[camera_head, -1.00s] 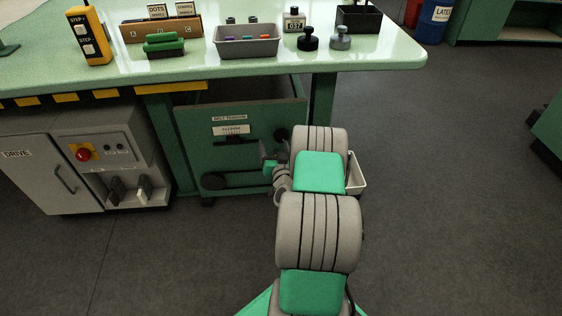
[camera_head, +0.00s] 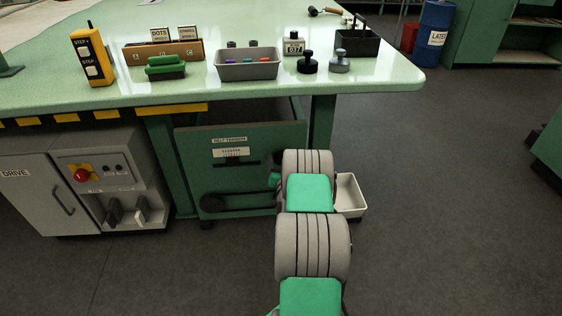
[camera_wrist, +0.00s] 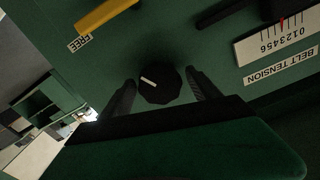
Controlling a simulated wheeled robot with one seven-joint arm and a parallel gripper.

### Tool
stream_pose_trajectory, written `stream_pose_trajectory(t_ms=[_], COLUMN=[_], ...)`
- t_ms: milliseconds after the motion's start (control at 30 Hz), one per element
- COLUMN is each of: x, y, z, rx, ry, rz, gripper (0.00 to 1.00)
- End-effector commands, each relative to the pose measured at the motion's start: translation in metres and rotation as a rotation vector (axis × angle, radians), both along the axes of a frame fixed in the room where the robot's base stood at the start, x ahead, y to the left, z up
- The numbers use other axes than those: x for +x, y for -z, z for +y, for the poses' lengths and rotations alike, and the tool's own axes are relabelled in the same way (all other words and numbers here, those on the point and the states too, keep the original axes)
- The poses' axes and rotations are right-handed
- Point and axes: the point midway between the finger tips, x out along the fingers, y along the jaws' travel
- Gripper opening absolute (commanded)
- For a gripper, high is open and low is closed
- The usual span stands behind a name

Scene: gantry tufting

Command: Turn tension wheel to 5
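The tension wheel is a black knob with a white mark (camera_wrist: 160,84) on the green panel in the wrist view. My gripper (camera_wrist: 160,76) is open, with one dark finger on each side of the wheel and small gaps showing; contact is hard to judge. The belt tension scale (camera_wrist: 278,42) appears upside down at the upper right, its red pointer near the middle of the numbers. In the head view the scale (camera_head: 231,152) sits on the panel under the table, too small to read.
A yellow lever (camera_wrist: 104,14) beside a FREE label (camera_wrist: 79,43) is near the wheel. A white bin (camera_head: 350,195) is right of my arm. The grey drive cabinet (camera_head: 40,190) stands left of the panel.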

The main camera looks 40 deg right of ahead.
Motion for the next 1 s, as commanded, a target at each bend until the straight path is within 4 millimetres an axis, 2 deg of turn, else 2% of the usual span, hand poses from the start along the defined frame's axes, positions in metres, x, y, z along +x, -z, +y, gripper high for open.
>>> stream_pose_trajectory(t_ms=[67, 700, 1000], x=[0.0, 0.0007, 0.0016], y=[0.0, -0.0001, 0.0], z=[0.0001, 0.0014, 0.0028], rx=[0.0, 0.0, 0.029], ry=[0.0, -0.002, -0.004], rz=[0.0, 0.0, -0.018], gripper=[0.64, 0.12, 0.12])
